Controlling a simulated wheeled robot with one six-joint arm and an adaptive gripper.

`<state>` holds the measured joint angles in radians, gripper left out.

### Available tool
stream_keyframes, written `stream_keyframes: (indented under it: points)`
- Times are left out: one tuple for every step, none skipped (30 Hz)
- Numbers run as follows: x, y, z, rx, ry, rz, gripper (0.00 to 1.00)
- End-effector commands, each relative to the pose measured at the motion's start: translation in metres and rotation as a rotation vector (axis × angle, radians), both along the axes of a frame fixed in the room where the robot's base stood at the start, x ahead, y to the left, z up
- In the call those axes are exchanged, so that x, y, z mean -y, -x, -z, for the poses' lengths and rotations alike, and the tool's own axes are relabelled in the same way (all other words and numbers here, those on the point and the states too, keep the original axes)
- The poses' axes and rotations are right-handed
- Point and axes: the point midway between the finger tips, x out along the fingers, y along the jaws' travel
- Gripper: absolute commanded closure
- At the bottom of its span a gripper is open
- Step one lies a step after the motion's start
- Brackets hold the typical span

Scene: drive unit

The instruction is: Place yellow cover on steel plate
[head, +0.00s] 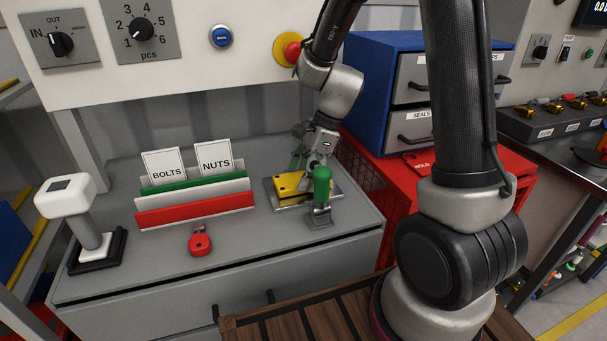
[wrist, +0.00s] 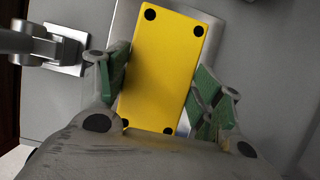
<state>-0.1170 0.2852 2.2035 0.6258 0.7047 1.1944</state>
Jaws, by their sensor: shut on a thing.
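The yellow cover (head: 291,184) is a flat rectangular block with dark round holes at its corners. In the head view it is at or just above the steel plate (head: 270,194) on the grey cabinet top; I cannot tell whether they touch. My gripper (head: 313,168) comes down over the cover from behind. In the wrist view the cover (wrist: 168,65) lies between the green finger pads of my gripper (wrist: 162,92), which is shut on its sides. Part of the steel plate's edge (wrist: 262,8) may show beyond the cover. The plate's middle is hidden.
A green-handled clamp (head: 321,190) stands right in front of the plate. A rack with BOLTS and NUTS cards (head: 195,208) is to the left, with a red tag-like object (head: 200,243) before it. A white scanner on a stand (head: 88,225) is farther left. Red and blue cabinets stand right.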

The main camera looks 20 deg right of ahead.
Motion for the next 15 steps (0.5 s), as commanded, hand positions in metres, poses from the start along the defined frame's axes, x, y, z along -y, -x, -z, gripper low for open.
stream_keyframes:
  points:
    - [-0.0001, -0.0001, 0.0000, 0.000, 0.000, 0.000, 0.64]
    - [0.0000, -0.0001, 0.0003, 0.000, 0.000, 0.000, 0.64]
    - [-0.0001, 0.0000, 0.0013, 0.000, 0.000, 0.000, 0.64]
    - [-0.0001, 0.0000, 0.0022, -0.001, 0.000, 0.000, 0.64]
    - [0.0000, 0.0000, 0.0022, 0.000, 0.000, 0.000, 0.31]
    - [-0.0001, 0.0000, 0.0020, 0.000, 0.000, 0.000, 0.23]
    - [0.0000, 0.0000, 0.0019, 0.000, 0.000, 0.000, 0.18]
    - [0.0000, 0.0000, 0.0019, 0.000, 0.000, 0.000, 0.13]
    - [0.0000, 0.0000, 0.0019, 0.000, 0.000, 0.000, 0.13]
    - [0.0000, 0.0000, 0.0019, 0.000, 0.000, 0.000, 0.13]
    - [0.0000, 0.0000, 0.0019, 0.000, 0.000, 0.000, 0.13]
    - [0.0000, 0.0000, 0.0019, 0.000, 0.000, 0.000, 0.13]
    - [0.0000, 0.0000, 0.0019, 0.000, 0.000, 0.000, 0.13]
    - [0.0000, 0.0000, 0.0019, 0.000, 0.000, 0.000, 0.13]
    - [-0.0001, 0.0000, 0.0019, 0.000, 0.000, 0.000, 0.13]
